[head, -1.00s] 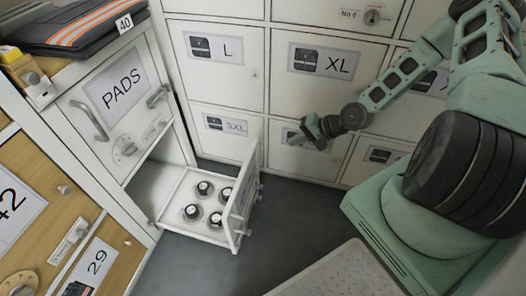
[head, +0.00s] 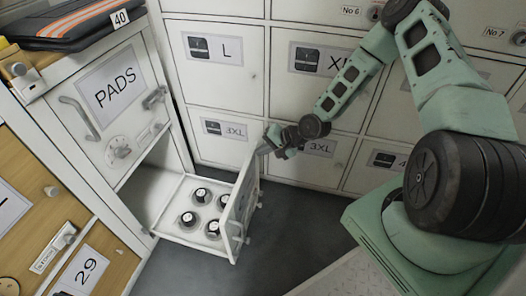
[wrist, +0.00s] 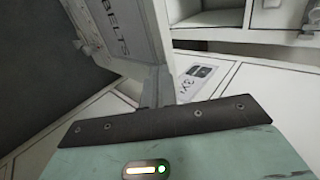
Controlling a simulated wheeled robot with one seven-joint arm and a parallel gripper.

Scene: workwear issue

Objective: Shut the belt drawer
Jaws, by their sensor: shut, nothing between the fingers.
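The belt drawer (head: 170,226) is pulled out low in the white cabinet at the left, with several dark rolled belts standing in it. Its upright front panel (head: 240,212) faces right; the wrist view shows this panel from close by, with a BELTS label (wrist: 107,27) and a handle (wrist: 83,46). My gripper (head: 267,146) is shut and empty, at the panel's far upper corner. In the wrist view, the closed fingers (wrist: 157,84) reach up beside the panel's edge. I cannot tell whether they touch it.
The PADS door (head: 112,92) is closed above the drawer's opening. White lockers marked L (head: 213,75) and 3XL (head: 224,146) stand behind my gripper. Grey floor (head: 285,225) is clear to the drawer's right. A wooden drawer unit (head: 40,215) stands at the near left.

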